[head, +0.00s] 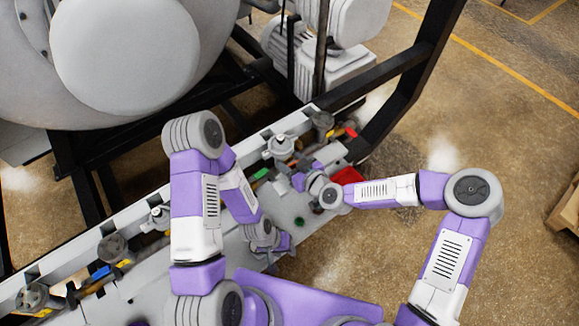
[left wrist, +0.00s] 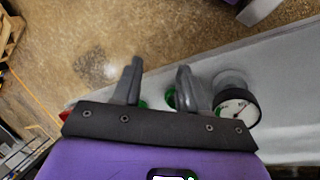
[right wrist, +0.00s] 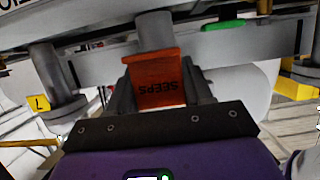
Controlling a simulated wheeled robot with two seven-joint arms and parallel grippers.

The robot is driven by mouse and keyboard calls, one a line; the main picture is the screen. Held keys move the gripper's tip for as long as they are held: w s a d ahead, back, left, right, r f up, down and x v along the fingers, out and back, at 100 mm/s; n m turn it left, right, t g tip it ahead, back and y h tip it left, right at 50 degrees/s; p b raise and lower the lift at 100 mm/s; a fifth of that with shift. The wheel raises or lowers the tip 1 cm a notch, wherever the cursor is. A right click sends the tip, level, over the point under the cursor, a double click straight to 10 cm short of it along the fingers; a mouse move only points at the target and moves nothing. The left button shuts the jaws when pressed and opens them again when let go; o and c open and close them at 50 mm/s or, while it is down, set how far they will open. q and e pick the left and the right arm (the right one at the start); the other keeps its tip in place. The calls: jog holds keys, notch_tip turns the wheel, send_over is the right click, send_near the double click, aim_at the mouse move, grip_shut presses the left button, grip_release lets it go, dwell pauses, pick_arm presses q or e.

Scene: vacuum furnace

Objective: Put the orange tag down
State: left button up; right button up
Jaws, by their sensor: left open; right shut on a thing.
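The orange tag (right wrist: 158,82) reads "SEEPS", seen mirrored or upside down, and stands between the fingers of my right gripper (right wrist: 160,92), which is shut on it. The tag is in front of a grey vertical post (right wrist: 155,30) and a grey rail; I cannot tell whether it touches them. In the head view my right gripper (head: 300,180) is over the bench near the valves, and the tag cannot be made out there. My left gripper (left wrist: 160,82) is open and empty, low over the bench front; it also shows in the head view (head: 282,243).
A round gauge (left wrist: 236,108) and green knobs (left wrist: 171,98) are close to my left gripper. A red tray (head: 349,176) lies beside my right forearm. Valves (head: 280,146) with coloured handles line the rail. A green handle (right wrist: 223,25) and yellow label (right wrist: 38,103) flank the tag.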

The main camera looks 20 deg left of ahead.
jog(key=shift+w+a+f, duration=0.1)
jog(key=shift+a+f, duration=0.05)
jog(key=shift+f, duration=1.6)
jog(key=shift+f+b, duration=0.2)
jog(key=shift+b, duration=0.2)
jog(key=o, duration=1)
jog(key=shift+r, duration=0.1)
